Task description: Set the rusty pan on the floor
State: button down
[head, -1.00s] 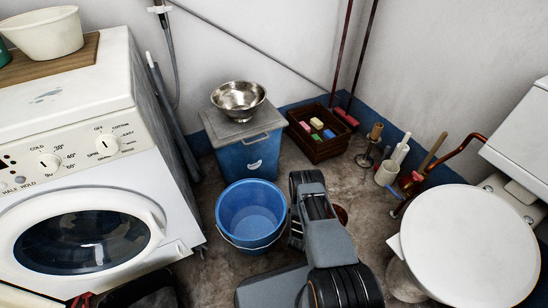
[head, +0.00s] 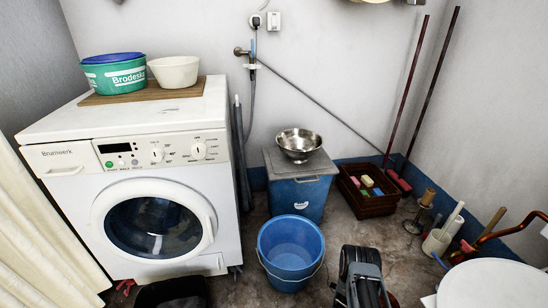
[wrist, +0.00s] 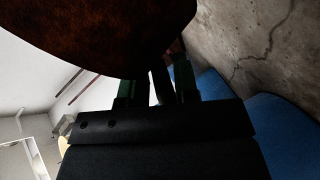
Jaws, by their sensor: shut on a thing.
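The rusty pan (wrist: 110,30) is a dark brown rounded shape across the top of the wrist view. My gripper (wrist: 158,88) is shut on it; the grip point is in shadow and partly hidden by the pan. In the head view my arm reaches down at the bottom, right of the blue bucket, and hides my gripper. The floor (head: 335,262) there is bare brown-grey concrete. The wrist view also shows a cracked brown surface at the upper right, apparently floor. I cannot tell the pan's height above it.
A blue bucket (head: 290,250) stands left of my arm. Behind it is a blue bin (head: 300,195) with a metal bowl (head: 298,143) on its lid. A brown crate (head: 369,202) is at the back right, a white round lid (head: 492,285) at the lower right, a washing machine (head: 150,190) at left.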

jog(key=w+a+r+n+t+y, duration=0.1)
jog(key=w+a+r+n+y, duration=0.2)
jog(key=a+r, duration=0.45)
jog(key=w+a+r+n+t+y, duration=0.2)
jog(key=a+r+n+y, duration=0.15)
jog(key=r, duration=0.75)
jog(key=w+a+r+n+t+y, duration=0.1)
jog(key=w+a+r+n+y, duration=0.25)
jog(key=a+r, duration=0.4)
jog(key=s+r+p, duration=0.3)
jog(key=r+p, duration=0.8)
jog(key=p, duration=0.1)
jog(key=s+d+r+p, duration=0.1)
jog(key=s+r+p, duration=0.2)
jog(key=r+p, duration=0.9)
jog(key=s+r+p, duration=0.3)
jog(key=r+p, duration=0.9)
jog(key=p, duration=0.1)
jog(key=shift+d+m, duration=0.2)
jog(key=shift+m, duration=0.2)
jog(key=shift+s, duration=0.1)
